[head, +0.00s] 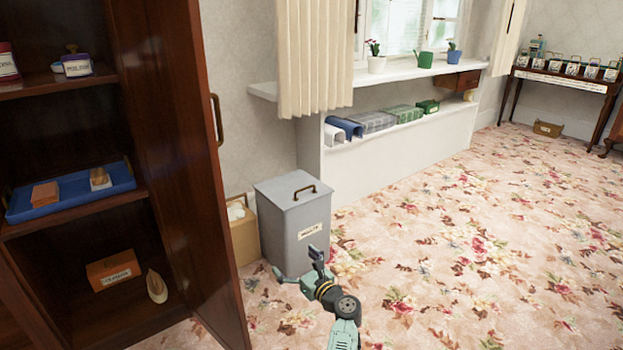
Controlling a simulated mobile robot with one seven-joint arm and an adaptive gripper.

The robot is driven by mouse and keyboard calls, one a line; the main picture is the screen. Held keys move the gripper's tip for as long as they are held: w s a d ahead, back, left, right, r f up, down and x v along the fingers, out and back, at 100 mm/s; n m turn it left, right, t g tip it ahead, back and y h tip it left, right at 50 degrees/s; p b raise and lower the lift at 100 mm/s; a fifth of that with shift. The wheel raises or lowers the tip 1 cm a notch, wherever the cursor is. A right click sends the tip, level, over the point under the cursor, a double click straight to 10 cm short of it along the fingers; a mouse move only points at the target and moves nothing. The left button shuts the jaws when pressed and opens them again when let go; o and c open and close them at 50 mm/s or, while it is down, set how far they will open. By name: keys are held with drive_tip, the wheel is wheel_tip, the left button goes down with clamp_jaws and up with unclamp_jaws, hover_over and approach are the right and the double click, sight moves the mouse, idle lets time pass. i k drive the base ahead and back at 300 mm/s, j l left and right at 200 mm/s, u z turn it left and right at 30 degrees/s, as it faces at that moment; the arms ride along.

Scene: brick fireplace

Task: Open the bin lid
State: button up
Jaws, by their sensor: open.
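The bin (299,232) is a grey box with a pale label on its front, standing on the carpet. Its flat grey lid (285,191) is shut and carries a dark arched handle (305,190) on top. My gripper (298,262) is in front of the bin's lower front, below the lid and handle. Its fingers are spread apart with nothing between them. I cannot tell whether it touches the bin.
A dark wooden cabinet (200,180) with its door open stands close on the left. A tan box (242,236) sits beside the bin. A white windowsill shelf (400,150) runs behind. The flowered carpet (480,260) on the right is clear.

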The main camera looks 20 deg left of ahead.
sight(291, 189)
drive_tip(key=i, duration=1.15)
drive_tip(key=i+j, duration=0.25)
drive_tip(key=j, duration=0.1)
